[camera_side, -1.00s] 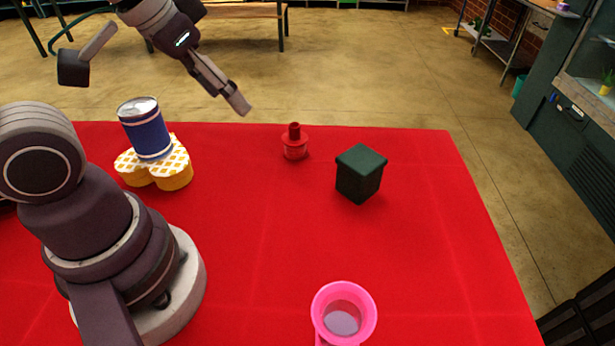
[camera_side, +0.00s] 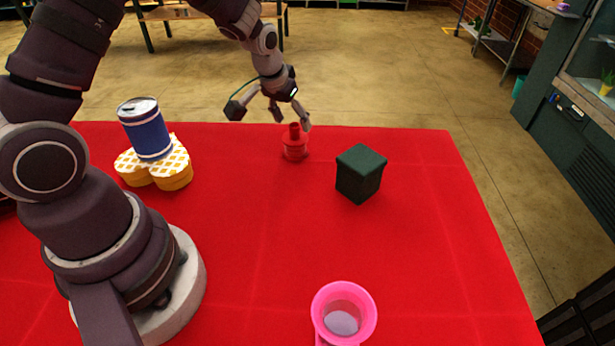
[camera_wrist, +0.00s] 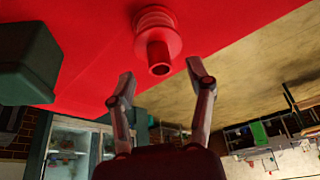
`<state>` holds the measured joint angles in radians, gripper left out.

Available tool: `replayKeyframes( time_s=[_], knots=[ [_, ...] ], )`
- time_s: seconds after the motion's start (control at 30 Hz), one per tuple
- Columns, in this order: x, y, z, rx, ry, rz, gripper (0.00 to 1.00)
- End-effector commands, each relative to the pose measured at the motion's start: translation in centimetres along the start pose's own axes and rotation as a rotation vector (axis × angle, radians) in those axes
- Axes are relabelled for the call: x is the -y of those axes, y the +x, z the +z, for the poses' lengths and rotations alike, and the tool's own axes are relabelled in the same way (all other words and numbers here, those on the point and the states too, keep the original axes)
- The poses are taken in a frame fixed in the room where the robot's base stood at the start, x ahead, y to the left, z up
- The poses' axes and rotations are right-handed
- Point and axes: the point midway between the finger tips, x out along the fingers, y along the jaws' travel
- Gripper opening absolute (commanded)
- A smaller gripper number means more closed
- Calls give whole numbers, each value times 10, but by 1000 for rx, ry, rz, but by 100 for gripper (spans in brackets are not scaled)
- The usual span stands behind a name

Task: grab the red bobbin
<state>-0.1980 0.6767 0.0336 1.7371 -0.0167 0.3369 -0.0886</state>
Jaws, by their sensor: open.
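The red bobbin (camera_side: 295,146) stands upright near the far edge of the red table, with a wide flanged base and a narrow neck on top. In the wrist view the bobbin (camera_wrist: 157,38) lies just beyond the fingertips, its neck pointing toward the gap between them. My gripper (camera_side: 291,117) is open and empty, close to the bobbin's top in the side view. In the wrist view my gripper (camera_wrist: 161,78) shows two spread fingers, with nothing between them. I cannot tell from these views whether a finger touches the bobbin.
A dark green box (camera_side: 360,174) stands right of the bobbin; it also shows in the wrist view (camera_wrist: 28,62). A blue can (camera_side: 146,130) sits on a yellow-and-white waffle-patterned block (camera_side: 172,176) at left. A pink cup (camera_side: 343,312) stands near the front. The red tablecloth (camera_side: 250,230) is clear mid-table.

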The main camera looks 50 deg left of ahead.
Motion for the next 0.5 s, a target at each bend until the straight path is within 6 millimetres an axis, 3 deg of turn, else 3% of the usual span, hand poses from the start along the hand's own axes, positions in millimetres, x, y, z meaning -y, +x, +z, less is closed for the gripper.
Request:
replayKeyframes(
  time_s=[0.13,0.37,0.5],
  knots=[
    [0,21,0,2,0,0,54],
    [0,24,0,0,0,0,54],
    [0,24,0,0,0,0,40]
  ],
)
